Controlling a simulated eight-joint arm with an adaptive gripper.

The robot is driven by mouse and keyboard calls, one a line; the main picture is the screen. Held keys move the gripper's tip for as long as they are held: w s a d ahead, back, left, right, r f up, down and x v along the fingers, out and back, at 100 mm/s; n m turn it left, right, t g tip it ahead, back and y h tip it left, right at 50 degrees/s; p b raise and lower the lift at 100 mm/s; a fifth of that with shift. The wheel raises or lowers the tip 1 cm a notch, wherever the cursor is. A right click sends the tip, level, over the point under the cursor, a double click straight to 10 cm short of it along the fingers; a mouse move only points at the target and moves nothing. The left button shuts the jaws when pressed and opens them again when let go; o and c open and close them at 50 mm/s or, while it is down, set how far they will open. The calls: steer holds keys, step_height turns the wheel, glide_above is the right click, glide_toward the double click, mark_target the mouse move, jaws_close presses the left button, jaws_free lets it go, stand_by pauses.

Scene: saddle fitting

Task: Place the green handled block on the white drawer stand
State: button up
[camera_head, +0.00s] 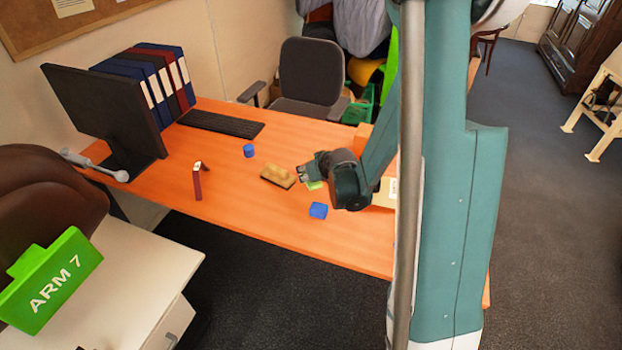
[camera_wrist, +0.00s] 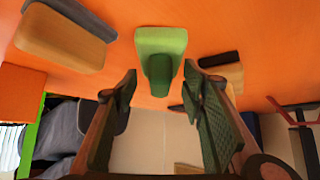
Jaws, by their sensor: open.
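The green handled block (camera_head: 315,185) lies on the orange desk, partly hidden by my gripper in the head view. In the wrist view the green block (camera_wrist: 172,38) has its darker handle pointing toward me, centred in front of the fingers. My gripper (camera_head: 302,174) is open and low over the desk beside the block. In the wrist view the gripper's two fingers (camera_wrist: 158,82) are spread apart with nothing held between them. The white drawer stand (camera_head: 140,265) is at the lower left of the head view, apart from the desk.
A wooden brush (camera_head: 277,177) lies left of my gripper. A monitor (camera_head: 105,115) stands left. A green "ARM 7" sign (camera_head: 50,280) overlaps the stand's left side.

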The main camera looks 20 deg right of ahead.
steer(key=shift+c, duration=0.6)
steer(key=c, duration=0.6)
steer(key=shift+r+p, duration=1.55)
steer(key=shift+r, duration=3.45)
